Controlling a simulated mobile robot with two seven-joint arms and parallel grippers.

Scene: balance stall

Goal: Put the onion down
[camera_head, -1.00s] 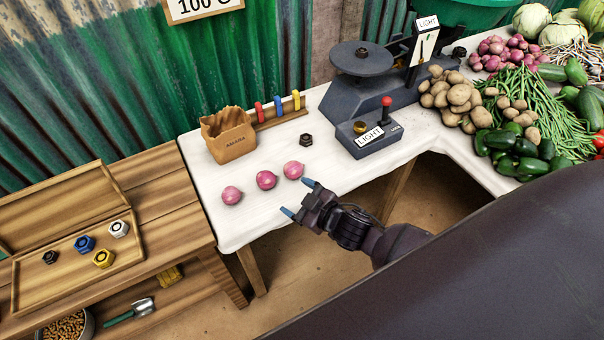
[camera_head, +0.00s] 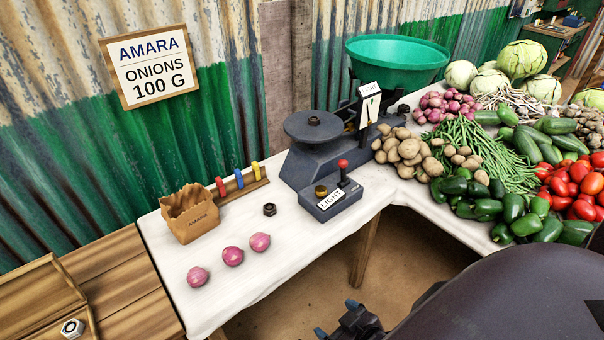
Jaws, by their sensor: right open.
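Three pink onions lie in a slanting row on the white-covered table (camera_head: 290,262): a left onion (camera_head: 197,277), a middle onion (camera_head: 233,256) and a right onion (camera_head: 260,242). My right gripper (camera_head: 337,320) is open and empty at the bottom edge of the view, past the table's front edge, apart from the onions and to their lower right. Part of it is cut off by the frame. My left gripper is not in view.
A rack with coloured pegs (camera_head: 241,184) stands behind. Vegetables, such as potatoes (camera_head: 407,152), fill the right side. The table's front left is clear.

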